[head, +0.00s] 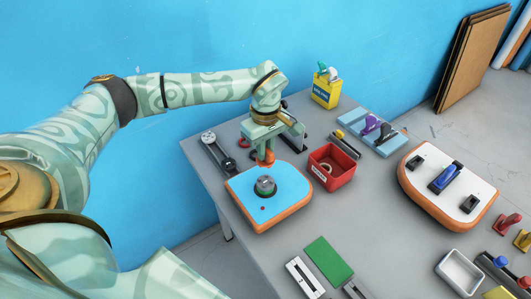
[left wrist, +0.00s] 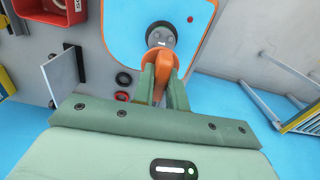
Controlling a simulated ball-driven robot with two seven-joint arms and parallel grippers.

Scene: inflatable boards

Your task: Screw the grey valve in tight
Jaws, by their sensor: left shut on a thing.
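The grey valve (head: 265,186) sits upright in the blue top of an orange-edged inflatable board (head: 238,190) on the table. It also shows in the left wrist view (left wrist: 162,36). My left gripper (head: 264,150) is over the board's far edge, behind the valve, with its fingers pointing down. It is shut on an orange tool (left wrist: 160,68), whose rounded end lies close to the valve in the left wrist view. I cannot tell whether the tool touches the valve. My right gripper is not in view.
A red box (head: 332,168) stands right of the board, and a yellow container (head: 326,92) at the back. A white-topped board (head: 478,187) lies further right. A green pad (head: 324,258) lies in front. Bare table separates these.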

